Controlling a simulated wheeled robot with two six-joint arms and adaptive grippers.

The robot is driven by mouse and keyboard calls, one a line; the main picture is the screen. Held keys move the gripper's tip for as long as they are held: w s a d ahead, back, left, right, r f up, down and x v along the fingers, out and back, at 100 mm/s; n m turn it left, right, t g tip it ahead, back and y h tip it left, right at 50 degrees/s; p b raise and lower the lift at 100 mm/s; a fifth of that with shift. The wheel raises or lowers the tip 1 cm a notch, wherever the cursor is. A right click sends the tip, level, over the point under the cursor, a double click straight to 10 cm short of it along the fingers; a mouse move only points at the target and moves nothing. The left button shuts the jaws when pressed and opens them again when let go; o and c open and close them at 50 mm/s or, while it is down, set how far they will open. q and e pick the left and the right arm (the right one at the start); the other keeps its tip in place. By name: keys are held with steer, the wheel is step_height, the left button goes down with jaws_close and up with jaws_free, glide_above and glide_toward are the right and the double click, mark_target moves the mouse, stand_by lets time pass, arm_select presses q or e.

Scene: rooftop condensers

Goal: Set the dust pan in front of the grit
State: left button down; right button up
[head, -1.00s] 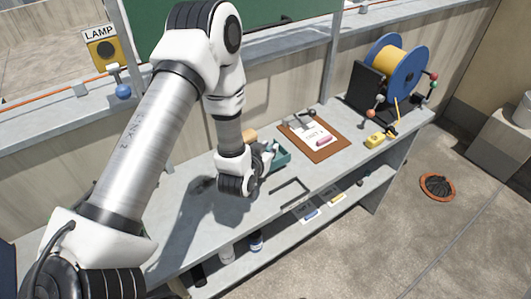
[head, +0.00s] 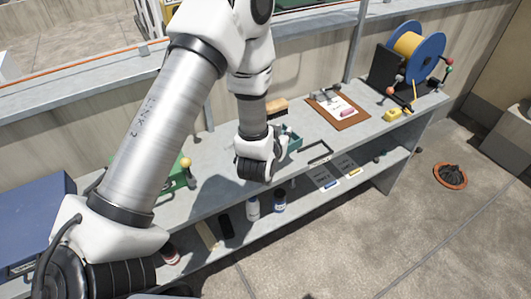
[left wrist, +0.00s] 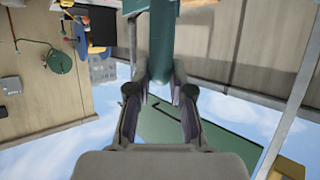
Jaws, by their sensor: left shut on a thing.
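My left gripper (head: 268,152) is above the bench, its fingers largely hidden by the wrist in the head view. The teal dust pan (head: 291,142) shows just beyond it. In the left wrist view, my left gripper (left wrist: 160,92) is shut on the narrow teal handle of the dust pan (left wrist: 159,42), which extends away from the fingers. Whether the pan touches the bench top cannot be told. I cannot make out the grit; the arm hides part of the bench. My right gripper is not in view.
A brush (head: 276,106) lies behind the gripper. A clipboard (head: 352,119), a black bracket (head: 320,152) and a cable reel (head: 416,55) are to its right. A blue box (head: 35,215) and green item (head: 176,180) are left. Bottles (head: 253,208) stand on the lower shelf.

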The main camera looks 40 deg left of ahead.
arm_select(q)
steer(key=s+d+f+m+h+p, duration=0.1)
steer(key=s+d+f+p, duration=0.15)
steer(key=s, duration=0.55)
steer(key=s+d+f+h+p, duration=0.1)
steer(key=s+d+p, duration=0.3)
steer(key=s, duration=0.3)
steer(key=shift+t, duration=0.3)
steer(key=w+a+b, duration=0.3)
steer(key=w, duration=0.1)
steer(key=w+a+f+b, duration=0.1)
steer(key=w+a+b, duration=0.2)
steer(key=w+b, duration=0.1)
steer(key=w+a+f+b, duration=0.1)
steer(key=w+a+b, duration=0.2)
steer(key=w, duration=0.1)
steer(key=shift+w+b, duration=0.35)
steer(key=shift+w, duration=0.05)
step_height(320, 180, down, 3)
steer(key=shift+s+d+r, duration=0.1)
steer(key=shift+s, duration=0.05)
steer(key=shift+f, duration=0.4)
steer(key=c, duration=1)
jaws_free()
steer(key=shift+c, duration=0.2)
